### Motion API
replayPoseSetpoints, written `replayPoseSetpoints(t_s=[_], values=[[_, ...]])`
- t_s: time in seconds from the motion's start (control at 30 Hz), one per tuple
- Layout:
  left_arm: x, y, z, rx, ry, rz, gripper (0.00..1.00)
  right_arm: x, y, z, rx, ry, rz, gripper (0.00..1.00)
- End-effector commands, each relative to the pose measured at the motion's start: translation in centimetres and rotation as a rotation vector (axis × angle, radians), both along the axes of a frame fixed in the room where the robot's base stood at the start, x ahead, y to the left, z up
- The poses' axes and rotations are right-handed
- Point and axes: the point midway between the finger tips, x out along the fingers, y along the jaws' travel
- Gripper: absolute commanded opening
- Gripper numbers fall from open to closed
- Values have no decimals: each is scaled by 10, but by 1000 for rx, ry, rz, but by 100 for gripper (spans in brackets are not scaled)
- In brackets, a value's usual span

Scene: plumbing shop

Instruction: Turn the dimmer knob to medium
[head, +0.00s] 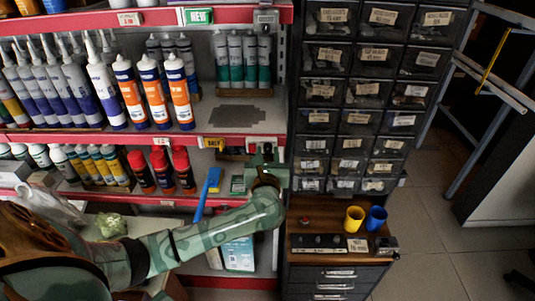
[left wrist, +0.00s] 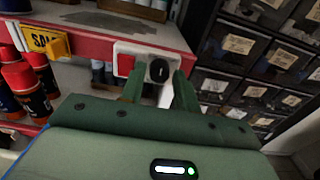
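The dimmer knob (left wrist: 159,70) is a black round dial with a small pale mark, on a white plate (left wrist: 124,62) at the end of the red shelf edge in the left wrist view. The mark looks close to upright. My left gripper (left wrist: 159,84) is open, with one green finger on each side of the knob. Gaps show between fingers and knob; I cannot tell whether they touch. In the head view my left gripper (head: 266,160) is at the shelf's right end, and it and the arm hide most of the dimmer. My right gripper is out of view.
A yellow sale tag (left wrist: 46,40) and red-capped cans (left wrist: 24,88) are left of the gripper. Dark parts drawers (head: 362,90) stand close on the right. Below are a yellow cup (head: 354,219) and a blue cup (head: 376,218) on a cabinet.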

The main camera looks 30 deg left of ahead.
Motion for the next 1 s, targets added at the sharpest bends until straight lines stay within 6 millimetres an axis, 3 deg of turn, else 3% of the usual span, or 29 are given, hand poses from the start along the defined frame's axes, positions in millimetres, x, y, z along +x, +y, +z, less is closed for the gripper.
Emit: replayPoseSetpoints(t_s=[0.3, 0.33, 0.43, 1.0], values=[[4, 2, 0, 0, 0, 0, 32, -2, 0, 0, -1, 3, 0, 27], [4, 2, 0, 1, 1, 0, 29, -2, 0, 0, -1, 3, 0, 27], [4, 2, 0, 1, 1, 0, 1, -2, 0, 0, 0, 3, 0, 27], [3, 2, 2, 124, 76, 0, 0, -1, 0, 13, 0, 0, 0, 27]])
